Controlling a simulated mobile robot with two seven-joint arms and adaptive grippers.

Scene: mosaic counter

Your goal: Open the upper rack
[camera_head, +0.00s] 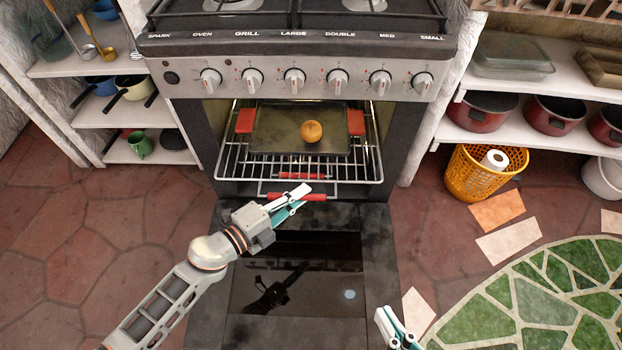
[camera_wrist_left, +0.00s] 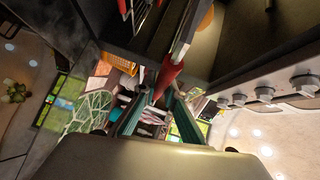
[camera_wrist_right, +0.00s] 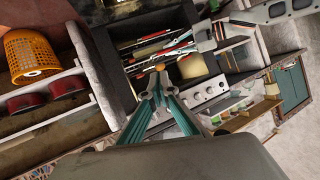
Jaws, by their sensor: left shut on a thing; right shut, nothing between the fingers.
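The oven stands open in the head view. Its upper rack (camera_head: 228,165) is a wire shelf holding a dark tray (camera_head: 265,140) with red grips and a round orange-brown item (camera_head: 311,131). The rack has a red front handle (camera_head: 318,197). My left gripper (camera_head: 300,194) is shut on this handle; the red handle (camera_wrist_left: 170,72) shows between its fingers in the left wrist view. Another red bar (camera_head: 300,176) shows through the wires, probably on a lower rack. My right gripper (camera_head: 392,325) is shut and empty, low beside the oven door; it also shows in the right wrist view (camera_wrist_right: 160,75).
The oven door (camera_head: 380,270) is folded down below the rack. A row of knobs (camera_head: 294,80) runs above the opening. Shelves flank the oven, with a yellow basket (camera_head: 470,180) at right. The floor in front is mostly clear.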

